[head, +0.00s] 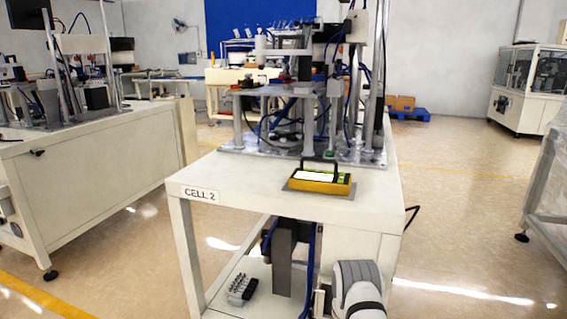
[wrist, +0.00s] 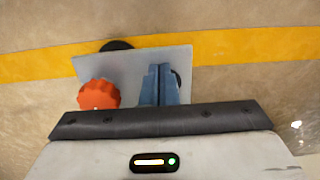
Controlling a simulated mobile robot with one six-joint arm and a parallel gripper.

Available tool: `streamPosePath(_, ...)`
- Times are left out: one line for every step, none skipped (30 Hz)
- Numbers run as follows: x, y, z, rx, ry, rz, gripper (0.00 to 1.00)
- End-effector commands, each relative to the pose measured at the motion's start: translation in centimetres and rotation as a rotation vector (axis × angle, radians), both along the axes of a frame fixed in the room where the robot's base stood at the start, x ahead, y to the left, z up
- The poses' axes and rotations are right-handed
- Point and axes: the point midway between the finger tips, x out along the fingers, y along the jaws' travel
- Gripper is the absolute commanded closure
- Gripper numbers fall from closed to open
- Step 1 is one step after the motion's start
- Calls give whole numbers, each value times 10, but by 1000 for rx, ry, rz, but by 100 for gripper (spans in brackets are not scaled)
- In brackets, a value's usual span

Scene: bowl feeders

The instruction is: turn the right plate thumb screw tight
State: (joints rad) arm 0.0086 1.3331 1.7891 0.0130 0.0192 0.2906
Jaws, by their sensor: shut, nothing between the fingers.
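In the wrist view a red-orange lobed knob (wrist: 98,95), which looks like a thumb screw, sits at the left front of a flat grey plate (wrist: 125,66). My gripper (wrist: 160,70) is shut and empty, its blue fingers together in front of the plate, to the right of the knob and apart from it. A dark round part shows partly behind the fingers, and another at the plate's far edge. I cannot tell whether the fingers touch the plate. In the head view my gripper does not show, and I cannot make out which screw this is.
In the head view the CELL 2 table (head: 240,182) carries a machine on posts (head: 308,125) with cables. A yellow device (head: 320,181) lies near its front edge. A grey connector block (head: 241,289) is on the lower shelf. Floor is open on the right.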

Motion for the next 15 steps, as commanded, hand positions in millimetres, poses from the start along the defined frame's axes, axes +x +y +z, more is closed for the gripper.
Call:
streamPosePath(1, 0, 0, 0, -1, 0, 100)
streamPosePath(1, 0, 0, 0, -1, 0, 100)
streamPosePath(2, 0, 0, 0, -1, 0, 100)
streamPosePath(2, 0, 0, 0, -1, 0, 100)
streamPosePath(2, -1, 0, 0, -1, 0, 100)
streamPosePath(3, -1, 0, 0, -1, 0, 100)
streamPosePath(3, -1, 0, 0, -1, 0, 100)
streamPosePath(4, -1, 0, 0, -1, 0, 100)
streamPosePath(4, -1, 0, 0, -1, -1, 100)
streamPosePath(4, -1, 0, 0, -1, -1, 100)
streamPosePath(4, -1, 0, 0, -2, -1, 100)
streamPosePath(4, -1, 0, 0, -2, -1, 100)
streamPosePath(4, -1, 0, 0, -3, -1, 100)
streamPosePath(4, -1, 0, 0, -3, -1, 100)
streamPosePath(5, 0, 0, 0, -3, 0, 100)
